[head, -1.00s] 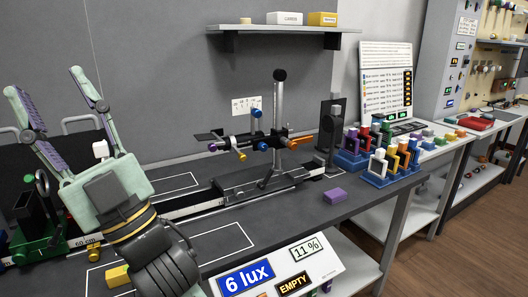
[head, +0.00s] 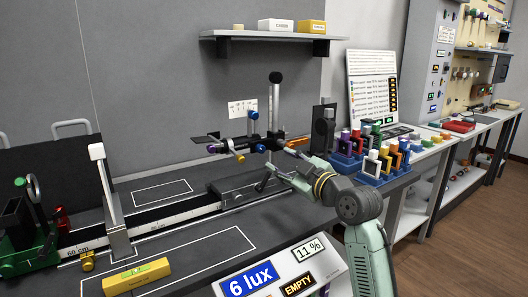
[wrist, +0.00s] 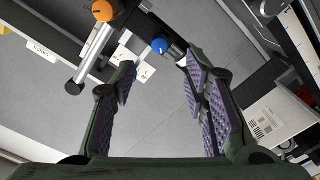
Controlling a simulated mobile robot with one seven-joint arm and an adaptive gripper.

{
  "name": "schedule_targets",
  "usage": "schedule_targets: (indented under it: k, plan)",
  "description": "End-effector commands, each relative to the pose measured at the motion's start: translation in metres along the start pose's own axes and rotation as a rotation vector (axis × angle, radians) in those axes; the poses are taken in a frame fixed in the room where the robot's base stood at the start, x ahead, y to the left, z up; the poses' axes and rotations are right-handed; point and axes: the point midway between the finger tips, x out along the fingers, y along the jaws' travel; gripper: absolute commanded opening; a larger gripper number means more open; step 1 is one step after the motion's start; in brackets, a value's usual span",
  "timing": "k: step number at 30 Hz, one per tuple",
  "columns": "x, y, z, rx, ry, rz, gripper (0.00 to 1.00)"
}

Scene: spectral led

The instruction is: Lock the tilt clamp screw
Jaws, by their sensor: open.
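The optical rig (head: 250,142) stands on a rail at the back of the bench, with an upright post and a cross arm. It carries blue knobs, such as the upper one (head: 253,115), a yellow knob (head: 240,158), a purple knob (head: 211,148) and an orange part (head: 297,142). I cannot tell which is the tilt clamp screw. My gripper (wrist: 160,75) is open and empty, in front of and below the rig's right side. In the wrist view, a blue knob (wrist: 160,45) shows between the fingertips, apart from them and farther off; an orange knob (wrist: 103,10) shows up left.
A yellow spirit level (head: 137,275) lies at the front left. A white-topped post (head: 108,205) stands on the rail. Colored frame holders (head: 375,165) stand right of my arm. A display panel reads 6 lux (head: 247,281).

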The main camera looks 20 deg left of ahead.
Motion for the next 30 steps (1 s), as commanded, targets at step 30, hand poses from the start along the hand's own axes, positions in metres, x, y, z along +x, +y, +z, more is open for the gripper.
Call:
schedule_targets:
  k: [30]
  plan:
    - [0.089, 0.000, -0.002, 0.000, 0.002, 0.002, 0.33]
